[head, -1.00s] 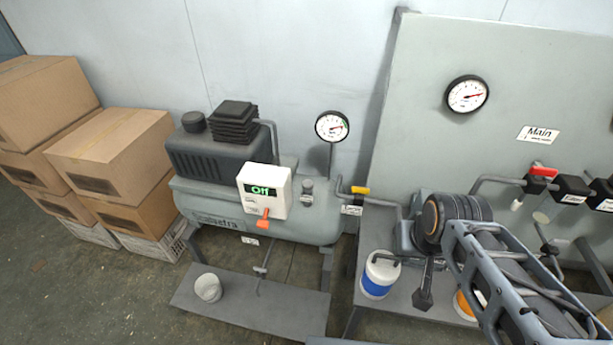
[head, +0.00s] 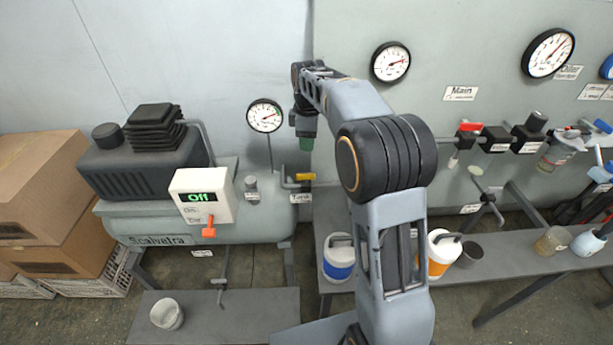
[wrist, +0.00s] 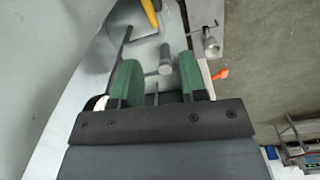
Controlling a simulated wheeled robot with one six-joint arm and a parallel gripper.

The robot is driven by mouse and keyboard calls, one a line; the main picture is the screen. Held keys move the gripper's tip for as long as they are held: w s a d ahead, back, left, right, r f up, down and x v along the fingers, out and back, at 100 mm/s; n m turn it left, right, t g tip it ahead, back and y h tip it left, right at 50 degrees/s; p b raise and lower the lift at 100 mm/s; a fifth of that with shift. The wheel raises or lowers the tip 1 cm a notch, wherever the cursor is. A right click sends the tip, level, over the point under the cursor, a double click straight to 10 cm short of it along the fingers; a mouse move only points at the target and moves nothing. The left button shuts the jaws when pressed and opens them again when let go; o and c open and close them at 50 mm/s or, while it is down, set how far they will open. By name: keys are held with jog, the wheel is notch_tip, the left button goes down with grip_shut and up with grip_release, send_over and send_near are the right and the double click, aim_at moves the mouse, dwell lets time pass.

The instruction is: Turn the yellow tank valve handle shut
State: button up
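The yellow tank valve handle (head: 305,176) sits on the pipe at the right end of the compressor tank, above a "Tank" label (head: 300,198). It looks roughly level, pointing right in the head view. It also shows in the wrist view as a yellow bar (wrist: 150,12), cut off by the top edge. My gripper (head: 306,143) hangs a little above the handle in the head view, apart from it. In the wrist view the two green fingers (wrist: 159,78) are spread with nothing held between them. The handle lies beyond the fingertips there.
A gauge (head: 265,115) stands behind. A panel with a red "Main" handle (head: 470,127) is at right. Jugs (head: 338,262) stand on the bench below.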

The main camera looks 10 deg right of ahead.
aim_at(306, 174)
jog(key=shift+n, duration=0.8)
jog(key=f, duration=0.5)
jog(key=w+f, duration=0.1)
jog(key=f, duration=0.4)
jog(key=w+f+b, duration=0.1)
jog(key=f, duration=0.4)
jog(key=shift+w+f, duration=0.2)
jog(key=shift+f, duration=0.2)
grip_shut()
